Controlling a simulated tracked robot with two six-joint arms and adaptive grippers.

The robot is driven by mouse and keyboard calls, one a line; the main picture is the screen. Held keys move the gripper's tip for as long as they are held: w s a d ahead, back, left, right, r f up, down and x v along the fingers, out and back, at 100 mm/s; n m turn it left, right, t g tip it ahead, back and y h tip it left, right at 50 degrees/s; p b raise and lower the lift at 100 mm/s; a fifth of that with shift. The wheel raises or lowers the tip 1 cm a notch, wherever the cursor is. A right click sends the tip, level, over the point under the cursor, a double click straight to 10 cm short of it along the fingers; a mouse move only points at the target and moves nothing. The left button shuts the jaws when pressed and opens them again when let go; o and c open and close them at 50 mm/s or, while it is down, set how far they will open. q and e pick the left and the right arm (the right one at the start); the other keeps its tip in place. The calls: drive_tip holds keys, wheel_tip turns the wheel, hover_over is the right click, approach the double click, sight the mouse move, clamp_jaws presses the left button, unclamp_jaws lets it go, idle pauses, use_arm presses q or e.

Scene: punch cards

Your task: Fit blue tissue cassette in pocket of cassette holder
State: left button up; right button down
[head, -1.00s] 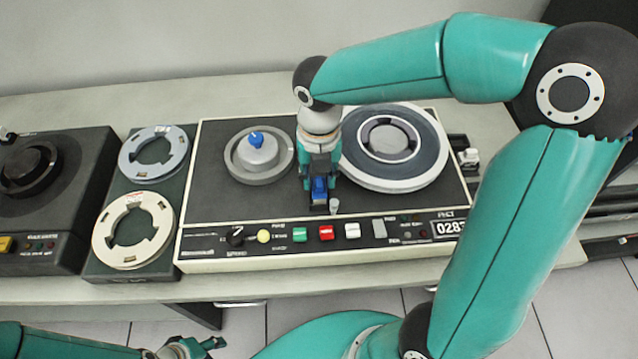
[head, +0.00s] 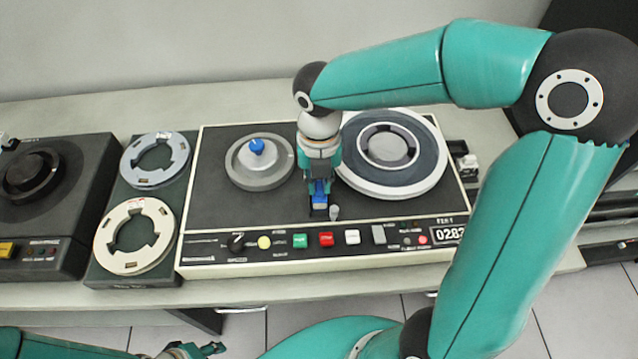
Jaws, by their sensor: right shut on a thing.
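My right gripper (head: 320,203) points down over the front middle of a tape deck, between its two reels. It is shut on a small blue block, which I take for the blue tissue cassette (head: 319,188); the fingers hide much of it. The block is just above or touching the dark deck top; I cannot tell which. No cassette holder with a pocket can be made out; the area under the gripper is dark and partly hidden. My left gripper (head: 205,349) is at the bottom edge, partly cut off, away from the deck; its jaws are unclear.
The tape deck (head: 230,206) has a grey reel (head: 262,179) with a blue knob (head: 257,147) at left and a large reel (head: 430,165) at right. A small grey peg (head: 334,212) stands beside the gripper. Coloured buttons (head: 326,239) line the front. Two rings lie left.

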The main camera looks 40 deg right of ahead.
sight(319, 186)
drive_tip(key=shift+r+p, duration=2.2)
drive_tip(key=shift+r, duration=0.4)
drive_tip(key=shift+f, duration=0.1)
